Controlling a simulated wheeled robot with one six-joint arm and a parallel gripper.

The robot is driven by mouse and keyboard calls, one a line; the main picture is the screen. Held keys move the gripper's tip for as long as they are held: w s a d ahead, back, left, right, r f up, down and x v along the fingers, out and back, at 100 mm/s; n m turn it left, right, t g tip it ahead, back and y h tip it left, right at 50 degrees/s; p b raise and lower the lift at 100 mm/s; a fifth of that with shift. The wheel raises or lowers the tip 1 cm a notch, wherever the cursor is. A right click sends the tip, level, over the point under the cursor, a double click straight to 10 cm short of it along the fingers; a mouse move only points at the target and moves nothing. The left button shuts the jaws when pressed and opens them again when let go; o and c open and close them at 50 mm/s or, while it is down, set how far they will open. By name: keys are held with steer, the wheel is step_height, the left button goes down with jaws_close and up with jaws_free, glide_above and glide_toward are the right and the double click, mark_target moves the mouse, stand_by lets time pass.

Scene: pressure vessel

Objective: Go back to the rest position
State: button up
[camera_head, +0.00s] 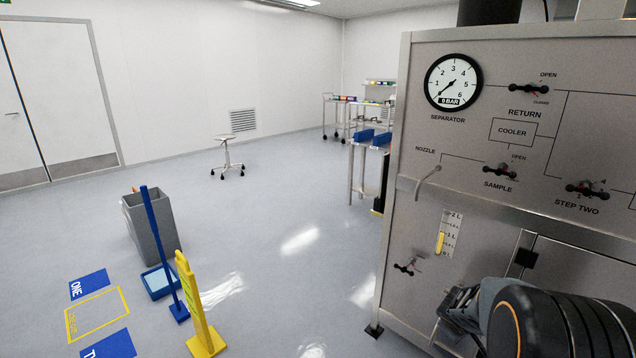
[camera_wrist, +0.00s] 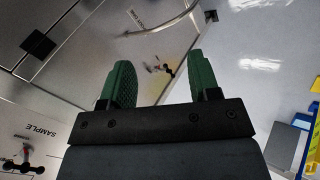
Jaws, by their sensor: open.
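My gripper (camera_wrist: 160,84) shows in the wrist view with two green fingers spread apart and nothing between them. Beyond the fingers is the metal panel of the pressure vessel cabinet, with a small dark valve handle (camera_wrist: 165,70) and a curved nozzle pipe (camera_wrist: 165,25). In the head view, my arm's dark rounded links cover the lower right corner, and the gripper fingers cannot be made out there. The cabinet (camera_head: 460,135) stands at the right, with a separator gauge (camera_head: 453,82) whose needle points toward the low end.
The cabinet carries a return valve (camera_head: 528,89), a sample valve (camera_head: 500,171), a step two valve (camera_head: 587,189) and a lower valve (camera_head: 407,267). A grey bin (camera_head: 150,230), blue mop (camera_head: 162,240) and yellow sign (camera_head: 195,305) stand at the left. The middle floor is clear around a stool (camera_head: 227,152).

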steer(key=s+a+r+m+y+p, duration=0.2)
steer(key=s+a+r+p, duration=0.4)
steer(key=s+a+r, duration=0.2)
steer(key=s+a+r+m+g+y+p, duration=0.1)
steer(key=s+a+r+p, duration=0.5)
steer(key=r, duration=1)
steer(key=s+a+m+y, duration=0.1)
steer(key=s+a+y, duration=0.1)
steer(key=a, duration=0.3)
steer(key=shift+s+a+r+m+g+y, duration=0.3)
steer(key=shift+s+a+m, duration=0.1)
steer(key=shift+s, duration=0.15)
